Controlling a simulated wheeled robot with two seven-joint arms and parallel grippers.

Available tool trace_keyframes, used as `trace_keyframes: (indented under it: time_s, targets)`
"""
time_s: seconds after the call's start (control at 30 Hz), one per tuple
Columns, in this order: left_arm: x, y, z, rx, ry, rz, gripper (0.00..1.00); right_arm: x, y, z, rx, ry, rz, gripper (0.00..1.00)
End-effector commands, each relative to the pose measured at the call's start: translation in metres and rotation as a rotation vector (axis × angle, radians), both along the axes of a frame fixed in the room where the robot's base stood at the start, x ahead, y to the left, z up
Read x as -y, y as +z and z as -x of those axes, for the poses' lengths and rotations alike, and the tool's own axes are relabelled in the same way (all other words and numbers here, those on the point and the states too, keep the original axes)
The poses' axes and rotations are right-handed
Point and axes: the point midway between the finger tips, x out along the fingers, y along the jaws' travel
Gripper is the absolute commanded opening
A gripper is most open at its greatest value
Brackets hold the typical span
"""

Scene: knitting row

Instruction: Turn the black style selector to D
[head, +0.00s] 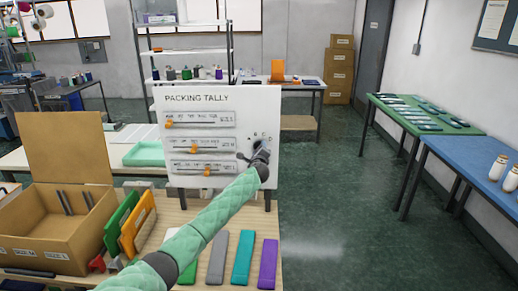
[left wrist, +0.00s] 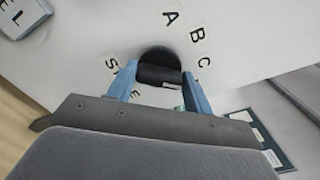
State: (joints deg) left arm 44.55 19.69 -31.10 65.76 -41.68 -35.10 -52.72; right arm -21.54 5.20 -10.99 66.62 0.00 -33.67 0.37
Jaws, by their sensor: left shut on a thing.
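The white PACKING TALLY board (head: 213,133) stands upright on the wooden table, with the style selector at its right side. In the left wrist view, the black style selector (left wrist: 160,74) is a round knob with a raised bar. My left gripper (left wrist: 160,84) has its blue fingers on either side of the bar, shut on it. The letters A (left wrist: 170,17), B (left wrist: 197,34) and C (left wrist: 204,61) show around the knob; I cannot make out D. In the head view, my left gripper (head: 261,154) largely covers the knob. I cannot tell which letter it points to. My right gripper is not in view.
Slider rows with orange handles (head: 207,171) fill the board's left part. Below stand a cardboard box (head: 50,254), green and orange upright folders, and coloured flat strips (head: 243,258). A green table (head: 425,130) and a blue table (head: 470,165) stand at the right. The floor between is clear.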

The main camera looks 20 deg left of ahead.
Motion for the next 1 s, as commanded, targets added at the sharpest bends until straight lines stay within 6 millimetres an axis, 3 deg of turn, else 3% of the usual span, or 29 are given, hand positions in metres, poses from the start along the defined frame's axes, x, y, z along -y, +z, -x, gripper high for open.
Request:
trace_keyframes:
  time_s: [0.4,1.0]
  targets:
    - [0.002,-0.001,0.0,-0.073,-0.001,-0.245,0.28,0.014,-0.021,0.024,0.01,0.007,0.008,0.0]
    - [0.001,-0.003,0.0,-0.091,-0.001,-0.306,0.28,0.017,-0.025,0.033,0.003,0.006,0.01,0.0]
